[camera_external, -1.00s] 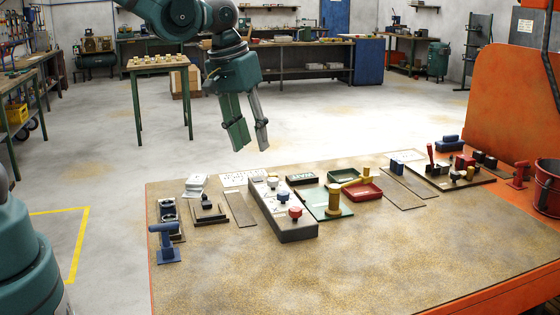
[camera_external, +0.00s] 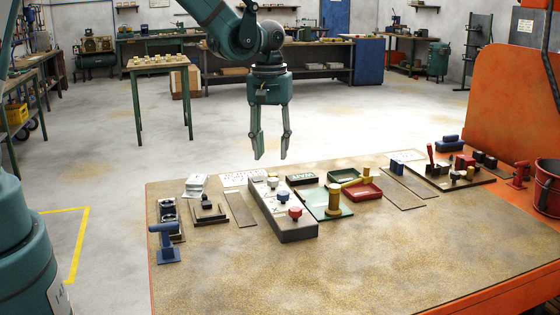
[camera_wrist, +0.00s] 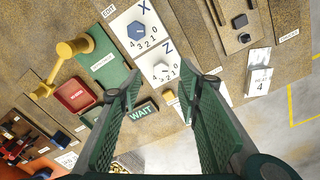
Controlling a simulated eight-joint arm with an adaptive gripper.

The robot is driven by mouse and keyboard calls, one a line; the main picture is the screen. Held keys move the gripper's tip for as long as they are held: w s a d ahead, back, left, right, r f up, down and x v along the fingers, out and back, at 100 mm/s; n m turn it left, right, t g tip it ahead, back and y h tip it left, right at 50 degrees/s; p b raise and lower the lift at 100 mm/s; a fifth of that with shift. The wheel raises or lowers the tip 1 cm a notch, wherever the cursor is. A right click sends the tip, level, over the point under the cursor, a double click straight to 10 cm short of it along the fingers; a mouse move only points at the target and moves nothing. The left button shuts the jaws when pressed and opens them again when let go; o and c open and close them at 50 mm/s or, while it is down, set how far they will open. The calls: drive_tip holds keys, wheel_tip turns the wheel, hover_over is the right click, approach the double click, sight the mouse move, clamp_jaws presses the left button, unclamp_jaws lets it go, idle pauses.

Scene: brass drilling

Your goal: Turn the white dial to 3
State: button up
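A long grey dial box (camera_external: 297,233) stands on the bench with red, blue and white knobs in a row. The white dial (camera_external: 272,182) is at its far end; in the wrist view it shows as a pale knob (camera_wrist: 161,71) on the Z plate, ringed by printed numbers. Its pointer is too small to read. The blue dial (camera_external: 282,196) is beside it, and it also shows on the X plate (camera_wrist: 137,30). The red dial (camera_external: 295,212) is at the near end. My gripper (camera_external: 271,156) is open and empty, pointing down, apart from and above the box's far end.
A WAIT sign (camera_wrist: 143,111) and a green plate with a yellow post (camera_external: 334,203) are right of the box externally. A dark block with a knob (camera_external: 208,210) and white blocks (camera_external: 195,184) are left. The bench front (camera_external: 330,265) is clear.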

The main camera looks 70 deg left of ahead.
sight(272, 180)
drive_tip(key=shift+w+a+f, duration=0.25)
drive_tip(key=shift+a+f, duration=0.25)
drive_tip(key=shift+f, duration=0.1)
drive_tip(key=shift+f, duration=0.1)
drive_tip(key=shift+f, duration=3.8)
drive_tip(key=shift+c, duration=0.7)
drive_tip(key=c, duration=0.8)
